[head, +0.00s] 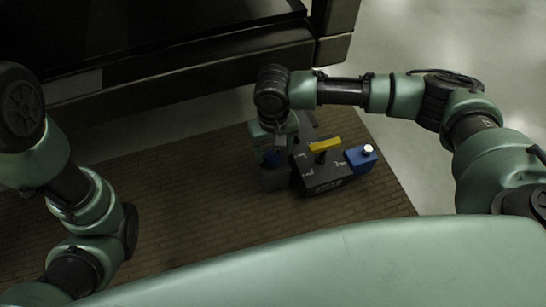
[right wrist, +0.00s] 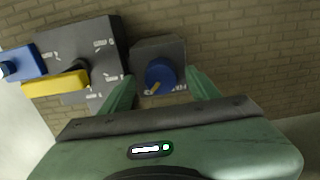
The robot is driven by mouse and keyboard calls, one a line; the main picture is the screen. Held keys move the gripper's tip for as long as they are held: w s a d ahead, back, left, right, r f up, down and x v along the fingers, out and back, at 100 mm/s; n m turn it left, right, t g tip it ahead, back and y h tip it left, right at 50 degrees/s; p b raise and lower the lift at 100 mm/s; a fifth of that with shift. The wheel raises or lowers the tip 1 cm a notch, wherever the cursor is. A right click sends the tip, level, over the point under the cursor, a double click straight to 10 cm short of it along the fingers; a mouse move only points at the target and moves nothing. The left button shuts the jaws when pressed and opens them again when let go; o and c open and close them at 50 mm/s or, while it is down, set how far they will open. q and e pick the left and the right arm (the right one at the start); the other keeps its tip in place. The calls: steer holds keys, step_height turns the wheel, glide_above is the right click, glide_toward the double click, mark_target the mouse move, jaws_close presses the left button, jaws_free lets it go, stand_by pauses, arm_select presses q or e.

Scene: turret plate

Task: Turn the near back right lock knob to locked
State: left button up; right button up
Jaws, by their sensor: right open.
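My right gripper (right wrist: 160,90) is open, with one finger on each side of the knob and a gap showing. I cannot tell whether the fingers touch it. In the head view my right gripper (head: 274,153) hangs over the small box (head: 275,180) and hides most of the knob. My left gripper is out of view.
A yellow bar handle (head: 325,144) stands on the turret plate (head: 322,180). A blue block (head: 358,160) with a white-topped knob (head: 368,149) is at its right. The brick-patterned surface (head: 200,205) is clear to the left. A dark cabinet (head: 200,62) stands behind.

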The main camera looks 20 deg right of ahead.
steer(key=shift+f+b, duration=0.35)
steer(key=shift+f, duration=0.5)
steer(key=shift+r, duration=0.1)
